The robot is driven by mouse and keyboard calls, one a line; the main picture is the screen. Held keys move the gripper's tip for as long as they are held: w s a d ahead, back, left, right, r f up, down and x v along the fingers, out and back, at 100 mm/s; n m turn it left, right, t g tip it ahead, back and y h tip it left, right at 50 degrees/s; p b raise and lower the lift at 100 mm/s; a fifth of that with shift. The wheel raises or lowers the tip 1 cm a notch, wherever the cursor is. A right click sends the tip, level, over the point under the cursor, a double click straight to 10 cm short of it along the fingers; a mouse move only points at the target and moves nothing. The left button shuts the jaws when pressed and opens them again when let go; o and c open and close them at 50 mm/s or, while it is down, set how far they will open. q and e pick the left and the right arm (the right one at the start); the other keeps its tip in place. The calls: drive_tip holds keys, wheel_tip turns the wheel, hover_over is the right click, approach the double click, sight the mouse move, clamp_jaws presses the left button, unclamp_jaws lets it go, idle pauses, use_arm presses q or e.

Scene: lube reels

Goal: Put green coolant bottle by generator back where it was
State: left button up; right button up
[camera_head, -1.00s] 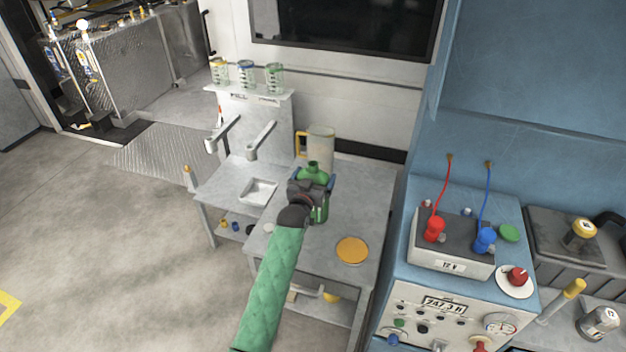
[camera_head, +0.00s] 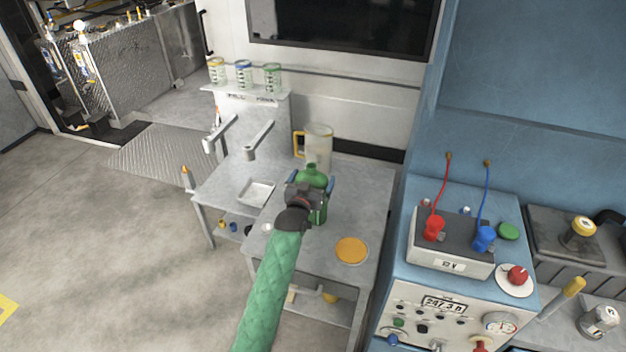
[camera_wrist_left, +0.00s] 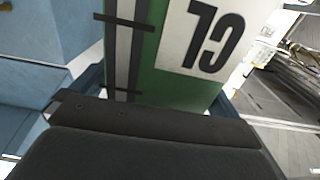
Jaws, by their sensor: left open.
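The green coolant bottle (camera_head: 313,175) stands on the grey metal table (camera_head: 365,200), in front of a clear jug. My left gripper (camera_head: 311,184) is at the bottle with its blue-edged fingers open, one on each side of the bottle's body. The gripper and wrist hide much of the bottle's near side. In the left wrist view the bottle's green side with a white label (camera_wrist_left: 205,40) fills the upper middle, close to the palm. Upside-down letters show on the label. My right gripper is not in view.
A clear jug with a yellow handle (camera_head: 318,145) stands behind the bottle. An orange round lid (camera_head: 351,250) lies at the table's front right. A small tray (camera_head: 257,191) is to the left. The blue generator panel (camera_head: 440,315) stands to the right, with a battery (camera_head: 450,253) on top.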

use_arm(q)
drive_tip(key=b+v, duration=0.3)
drive_tip(key=v, duration=0.8)
drive_tip(key=shift+s+b, duration=0.15)
drive_tip(key=shift+b, duration=0.15)
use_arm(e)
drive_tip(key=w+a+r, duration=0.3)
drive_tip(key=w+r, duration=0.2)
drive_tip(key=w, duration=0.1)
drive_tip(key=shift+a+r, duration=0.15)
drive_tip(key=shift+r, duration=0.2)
